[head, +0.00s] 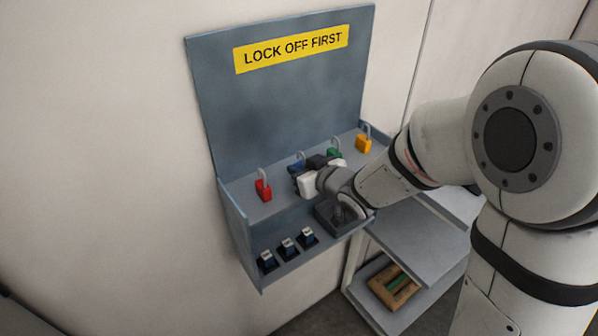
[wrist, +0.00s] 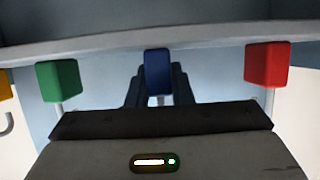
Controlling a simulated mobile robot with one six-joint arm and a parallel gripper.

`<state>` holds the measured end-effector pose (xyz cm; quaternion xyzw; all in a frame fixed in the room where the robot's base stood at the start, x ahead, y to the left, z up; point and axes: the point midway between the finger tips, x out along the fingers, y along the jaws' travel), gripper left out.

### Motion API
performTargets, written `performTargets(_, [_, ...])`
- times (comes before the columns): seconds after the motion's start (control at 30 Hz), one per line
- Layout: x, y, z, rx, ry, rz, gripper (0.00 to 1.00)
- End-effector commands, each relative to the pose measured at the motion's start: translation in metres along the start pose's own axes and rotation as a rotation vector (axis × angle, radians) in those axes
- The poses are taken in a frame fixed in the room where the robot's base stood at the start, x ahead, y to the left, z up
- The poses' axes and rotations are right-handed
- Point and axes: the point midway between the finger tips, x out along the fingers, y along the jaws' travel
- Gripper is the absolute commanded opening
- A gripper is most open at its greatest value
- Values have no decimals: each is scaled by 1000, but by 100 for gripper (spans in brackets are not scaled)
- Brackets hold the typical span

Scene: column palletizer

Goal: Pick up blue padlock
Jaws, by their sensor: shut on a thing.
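The blue padlock (wrist: 157,72) shows in the middle of the wrist view, with its shackle partly in sight below the body. My gripper (wrist: 159,88) has its two dark fingers on either side of the blue padlock and is shut on it. In the head view, the blue padlock (head: 296,168) is mostly hidden behind my gripper (head: 302,178), and its shackle top shows above. It is at shelf height in the row of padlocks; I cannot tell whether it touches the shelf.
A red padlock (head: 263,189) stands to the left. A green padlock (head: 334,154) and a yellow padlock (head: 363,144) stand to the right. Below are several small dark blocks (head: 288,249) and a dark tray (head: 335,217). The back panel (head: 285,100) rises behind the shelf.

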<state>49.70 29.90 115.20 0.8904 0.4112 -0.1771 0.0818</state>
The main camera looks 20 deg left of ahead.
Motion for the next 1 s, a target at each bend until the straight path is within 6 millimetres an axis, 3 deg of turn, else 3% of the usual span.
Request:
performTargets(0.27, [-1,0,-4,-1,2,0,0])
performTargets(0.37, [-5,0,-14,-1,4,1,0])
performTargets(0.73, [-33,1,-80,-3,4,1,0])
performTargets(1.0, [-39,1,-93,1,1,1,0])
